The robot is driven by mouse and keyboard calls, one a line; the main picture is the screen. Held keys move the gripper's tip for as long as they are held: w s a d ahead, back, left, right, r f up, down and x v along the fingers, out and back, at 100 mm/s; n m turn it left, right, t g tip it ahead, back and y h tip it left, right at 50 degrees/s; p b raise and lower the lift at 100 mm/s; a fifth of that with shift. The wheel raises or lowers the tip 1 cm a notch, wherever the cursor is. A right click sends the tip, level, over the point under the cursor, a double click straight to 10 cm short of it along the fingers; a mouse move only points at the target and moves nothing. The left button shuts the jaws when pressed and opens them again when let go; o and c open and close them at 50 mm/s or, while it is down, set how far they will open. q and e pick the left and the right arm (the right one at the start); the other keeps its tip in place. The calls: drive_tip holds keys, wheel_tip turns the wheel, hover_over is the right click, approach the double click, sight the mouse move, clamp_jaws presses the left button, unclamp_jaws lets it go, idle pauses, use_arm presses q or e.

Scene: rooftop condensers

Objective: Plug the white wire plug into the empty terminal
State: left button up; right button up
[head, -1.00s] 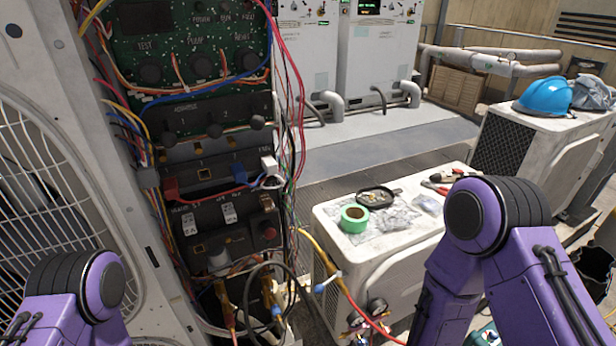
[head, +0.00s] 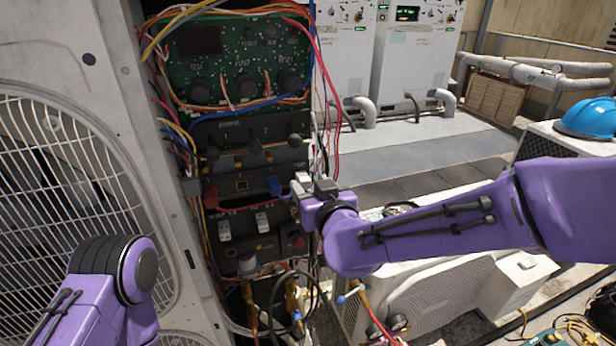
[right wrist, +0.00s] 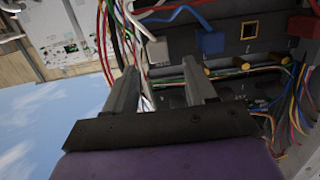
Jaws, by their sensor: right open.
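The white wire plug (right wrist: 157,51) shows in the right wrist view, ahead of my right gripper (right wrist: 158,72) and roughly between its two fingers. The fingers are apart, with no clear contact on the plug. In the head view, my right gripper (head: 302,190) is at the right edge of the open panel and largely covers the plug there. The empty terminal (head: 241,185) is a dark square with a brass-coloured rim, left of the blue plug (head: 274,185). It also shows in the right wrist view (right wrist: 250,30), right of the blue plug. My left gripper is out of view.
A red plug (head: 210,198) sits left of the empty terminal. Loose coloured wires (right wrist: 108,35) hang close to the right gripper's fingers. A green circuit board (head: 238,62) with knobs is above. The fan grille (head: 60,180) stands left; a white condenser unit (head: 440,295) is below my right arm.

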sight(304, 177)
drive_tip(key=p+x, duration=0.1)
drive_tip(key=x, duration=0.4)
clamp_jaws()
idle(0.3)
